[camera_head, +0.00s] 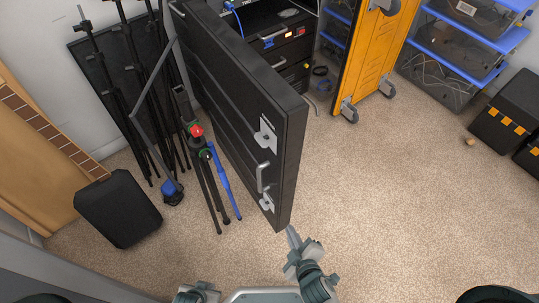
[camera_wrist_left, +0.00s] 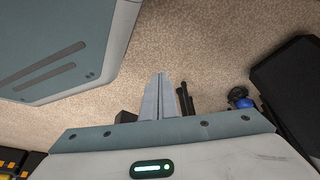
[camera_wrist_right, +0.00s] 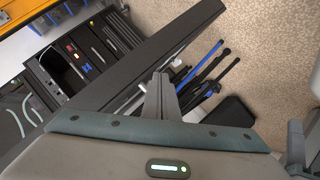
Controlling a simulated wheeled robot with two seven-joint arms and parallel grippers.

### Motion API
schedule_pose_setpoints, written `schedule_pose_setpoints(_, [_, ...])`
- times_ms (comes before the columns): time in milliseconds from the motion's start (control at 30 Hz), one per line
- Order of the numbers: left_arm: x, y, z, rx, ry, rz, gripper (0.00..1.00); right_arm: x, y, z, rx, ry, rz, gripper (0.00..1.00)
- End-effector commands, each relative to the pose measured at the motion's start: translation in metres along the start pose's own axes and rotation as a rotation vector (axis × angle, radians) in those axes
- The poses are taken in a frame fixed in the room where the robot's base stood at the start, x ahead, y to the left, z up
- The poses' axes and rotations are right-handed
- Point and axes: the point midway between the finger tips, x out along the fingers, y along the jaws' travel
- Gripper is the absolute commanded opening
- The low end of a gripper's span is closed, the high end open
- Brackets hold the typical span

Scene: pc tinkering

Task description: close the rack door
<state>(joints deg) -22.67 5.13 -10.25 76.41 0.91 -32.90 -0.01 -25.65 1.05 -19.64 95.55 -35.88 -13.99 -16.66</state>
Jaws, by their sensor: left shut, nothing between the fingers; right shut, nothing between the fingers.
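The rack door (camera_head: 232,92) is a thick black panel. It stands wide open, swung out from the black rack (camera_head: 275,45) toward me. Its face on the left carries a silver handle (camera_head: 262,178) and two metal latches. My right gripper (camera_head: 291,232) is shut and empty, just below the door's near lower corner and apart from it in the head view. In the right wrist view the door (camera_wrist_right: 150,50) lies beyond the shut fingers (camera_wrist_right: 160,85). My left gripper (camera_wrist_left: 161,85) is shut and empty over the carpet; only a part of it shows at the bottom of the head view.
Black tripods and stands (camera_head: 130,90), one with blue legs, crowd the door's left side. A black case (camera_head: 118,208) lies left of them. An orange wheeled panel (camera_head: 372,50) and clear drawers (camera_head: 440,75) stand right of the rack.

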Motion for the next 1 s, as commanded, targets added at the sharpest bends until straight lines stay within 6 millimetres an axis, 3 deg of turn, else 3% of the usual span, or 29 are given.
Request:
schedule_pose_setpoints(200, [0.001, -0.009, 0.009, -0.006, -0.057, -0.009, 0.00, -0.030, 0.057, -0.104, -0.346, 0.168, 0.204, 0.00])
schedule_pose_setpoints(400, [0.000, -0.012, 0.017, -0.010, -0.103, -0.012, 0.00, -0.070, 0.103, -0.175, -0.608, 0.246, 0.395, 0.00])
schedule_pose_setpoints(600, [-0.002, -0.014, 0.021, -0.012, -0.125, -0.013, 0.00, -0.092, 0.123, -0.204, -0.725, 0.262, 0.487, 0.00])
schedule_pose_setpoints(1000, [-0.003, -0.014, 0.021, -0.012, -0.127, -0.013, 0.00, -0.094, 0.125, -0.207, -0.736, 0.263, 0.495, 0.00])
